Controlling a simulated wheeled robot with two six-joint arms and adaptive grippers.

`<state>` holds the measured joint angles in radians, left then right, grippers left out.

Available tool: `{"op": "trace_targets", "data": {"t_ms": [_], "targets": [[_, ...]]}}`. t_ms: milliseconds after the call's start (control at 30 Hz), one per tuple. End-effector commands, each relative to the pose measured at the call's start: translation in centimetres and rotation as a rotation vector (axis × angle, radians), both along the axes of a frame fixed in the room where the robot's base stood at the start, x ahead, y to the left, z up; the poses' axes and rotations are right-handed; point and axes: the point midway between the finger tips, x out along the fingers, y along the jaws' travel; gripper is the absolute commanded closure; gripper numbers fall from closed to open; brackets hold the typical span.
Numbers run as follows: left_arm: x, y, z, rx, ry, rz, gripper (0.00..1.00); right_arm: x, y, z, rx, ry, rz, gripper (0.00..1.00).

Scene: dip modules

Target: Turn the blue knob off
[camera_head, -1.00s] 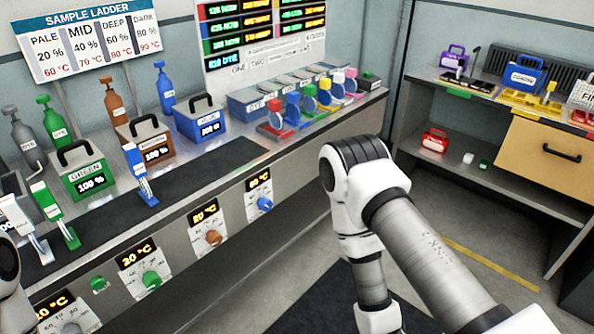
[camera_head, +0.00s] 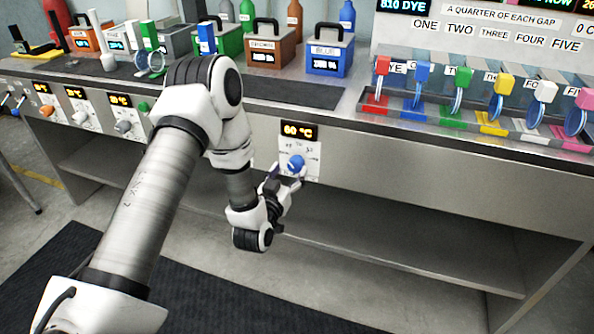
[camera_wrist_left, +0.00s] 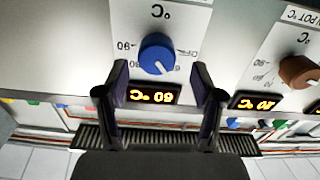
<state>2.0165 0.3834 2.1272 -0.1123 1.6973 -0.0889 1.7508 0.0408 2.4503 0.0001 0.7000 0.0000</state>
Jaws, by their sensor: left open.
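The blue knob (camera_head: 296,163) is on the front panel of the bench, under a lit display (camera_head: 299,131) reading 60 °C. In the left wrist view the blue knob (camera_wrist_left: 156,54) appears upside down. A white pointer mark on it faces the display side, near a partly hidden "6"; OFF and 90 labels flank it. My left gripper (camera_head: 289,178) is open just in front of the knob. In the wrist view its two fingers (camera_wrist_left: 160,80) stand on either side, slightly short of the knob, with no clear contact. My right gripper is out of view.
A brown knob (camera_wrist_left: 299,70) with its own display is beside it in the wrist view. Above, the bench carries a blue pot (camera_head: 328,55), a brown pot (camera_head: 272,56) and a row of colored paddles (camera_head: 459,87). An open shelf (camera_head: 400,255) lies below.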

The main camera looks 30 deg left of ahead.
Motion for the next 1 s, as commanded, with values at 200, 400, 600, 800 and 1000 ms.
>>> {"op": "trace_targets", "data": {"t_ms": [200,400,600,800,1000], "targets": [[3.7,0.9,-0.1,0.001,0.001,-0.001,0.33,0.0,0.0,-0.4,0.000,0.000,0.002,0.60],[4.4,1.0,-0.1,0.000,0.005,-0.001,0.33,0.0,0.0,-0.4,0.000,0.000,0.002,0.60],[4.4,1.0,-0.1,0.000,0.006,-0.001,0.65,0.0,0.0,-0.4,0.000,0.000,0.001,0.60],[4.3,1.0,-0.1,0.000,0.006,-0.001,0.93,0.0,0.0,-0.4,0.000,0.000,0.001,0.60],[4.3,1.0,-0.2,-0.017,0.002,-0.002,0.93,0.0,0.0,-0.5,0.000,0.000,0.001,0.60]]}}
